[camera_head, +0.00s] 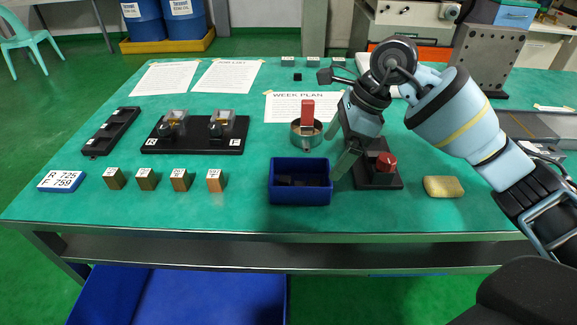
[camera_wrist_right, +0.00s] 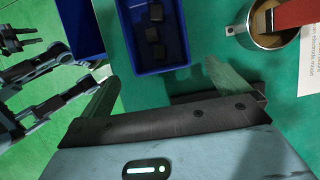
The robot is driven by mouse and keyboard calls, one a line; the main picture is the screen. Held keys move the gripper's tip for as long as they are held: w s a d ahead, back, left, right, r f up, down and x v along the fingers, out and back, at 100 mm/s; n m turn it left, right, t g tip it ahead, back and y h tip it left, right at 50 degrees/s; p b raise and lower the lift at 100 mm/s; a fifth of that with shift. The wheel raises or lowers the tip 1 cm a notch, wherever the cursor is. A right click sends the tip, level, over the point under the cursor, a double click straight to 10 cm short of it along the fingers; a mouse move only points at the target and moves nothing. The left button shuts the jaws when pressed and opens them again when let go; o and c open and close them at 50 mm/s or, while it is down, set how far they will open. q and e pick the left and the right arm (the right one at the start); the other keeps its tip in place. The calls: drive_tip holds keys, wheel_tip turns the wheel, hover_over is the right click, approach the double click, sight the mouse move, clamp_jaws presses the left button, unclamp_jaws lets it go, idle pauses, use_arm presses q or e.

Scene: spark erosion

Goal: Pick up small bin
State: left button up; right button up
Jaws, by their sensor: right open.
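The small blue bin (camera_head: 300,193) stands upright on the green bench near its front edge. Several dark blocks lie inside it. In the right wrist view the bin (camera_wrist_right: 176,30) is at top centre, with the dark blocks on its floor. My right gripper (camera_head: 341,143) is open and empty, just to the right of the bin in the head view. In the right wrist view its two fingers (camera_wrist_right: 165,88) point towards the bin, beyond their tips. I cannot tell whether the nearer finger touches the bin.
A metal cup (camera_head: 306,135) with a red handle stands behind the bin. A black stand with a red knob (camera_head: 386,162) is close on the right, then a yellow sponge (camera_head: 443,187). Several small labelled blocks (camera_head: 180,180) stand left. Bench between blocks and bin is clear.

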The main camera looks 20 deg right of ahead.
sight(311, 182)
drive_tip(key=shift+a+x, duration=0.1)
drive_tip(key=shift+x, duration=1.8)
drive_tip(key=shift+a+x, duration=0.15)
drive_tip(key=shift+x, duration=1.8)
drive_tip(key=shift+r, duration=0.1)
drive_tip(key=shift+c, duration=0.4)
drive_tip(key=shift+w+r, duration=0.1)
drive_tip(key=c, duration=0.8)
drive_tip(key=shift+c, duration=0.2)
